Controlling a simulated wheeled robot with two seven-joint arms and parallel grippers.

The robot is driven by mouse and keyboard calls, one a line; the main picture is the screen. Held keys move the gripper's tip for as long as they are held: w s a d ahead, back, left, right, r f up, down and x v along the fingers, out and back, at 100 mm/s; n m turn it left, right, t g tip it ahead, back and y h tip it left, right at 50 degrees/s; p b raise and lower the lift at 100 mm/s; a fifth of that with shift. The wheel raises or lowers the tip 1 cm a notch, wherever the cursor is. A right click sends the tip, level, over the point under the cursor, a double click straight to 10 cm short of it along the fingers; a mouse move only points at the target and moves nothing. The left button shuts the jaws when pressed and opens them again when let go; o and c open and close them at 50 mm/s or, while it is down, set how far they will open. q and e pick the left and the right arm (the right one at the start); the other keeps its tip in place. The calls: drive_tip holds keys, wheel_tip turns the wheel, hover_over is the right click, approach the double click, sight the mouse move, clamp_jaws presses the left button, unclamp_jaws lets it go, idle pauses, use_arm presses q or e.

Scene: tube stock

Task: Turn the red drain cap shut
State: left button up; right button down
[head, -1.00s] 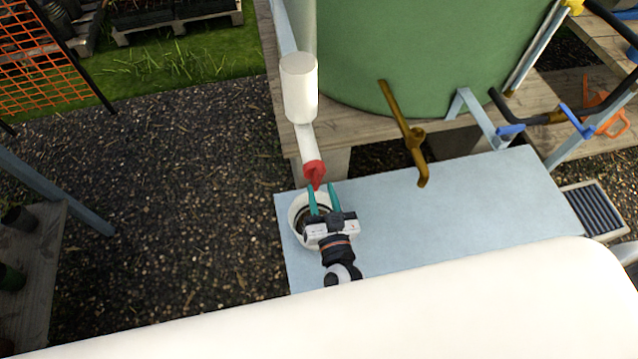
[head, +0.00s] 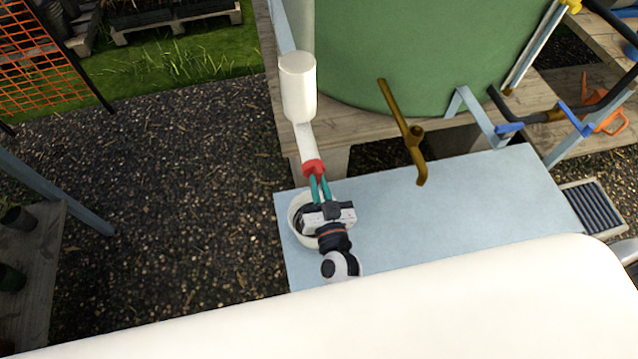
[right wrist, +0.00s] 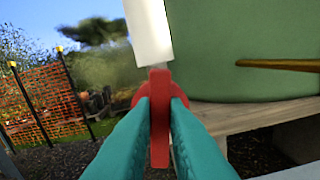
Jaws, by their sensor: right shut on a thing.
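The red drain cap (head: 313,167) sits at the lower end of a white pipe (head: 305,140) beside the green tank. My right gripper (head: 319,187) reaches up to it from below. In the right wrist view its teal fingers (right wrist: 160,130) lie on both sides of the cap's upright red wing (right wrist: 159,105), shut on it. The round red body of the cap shows behind the fingertips, under the white pipe. My left gripper is not in view.
A white bucket (head: 293,221) stands under the cap on a pale blue table top (head: 450,205). A brass tap (head: 410,132) sticks out from the green tank (head: 420,60) to the right. Gravel ground (head: 170,200) lies open at the left.

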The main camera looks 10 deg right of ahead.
drive_tip(key=shift+m, duration=0.3)
drive_tip(key=m, duration=0.2)
drive_tip(key=shift+d+m, duration=0.15)
drive_tip(key=shift+m, duration=0.25)
drive_tip(key=m, duration=0.3)
drive_tip(key=shift+f+m, duration=0.15)
drive_tip(key=shift+m, duration=0.15)
drive_tip(key=shift+d+f+m+b, duration=0.15)
drive_tip(key=shift+m+b, duration=0.4)
drive_tip(key=shift+m, duration=1.55)
drive_tip(key=shift+f+m+b, duration=0.1)
drive_tip(key=shift+m+b, duration=0.4)
drive_tip(key=shift+m, duration=1.6)
drive_tip(key=c, duration=1.4)
unclamp_jaws()
drive_tip(key=shift+c, duration=0.2)
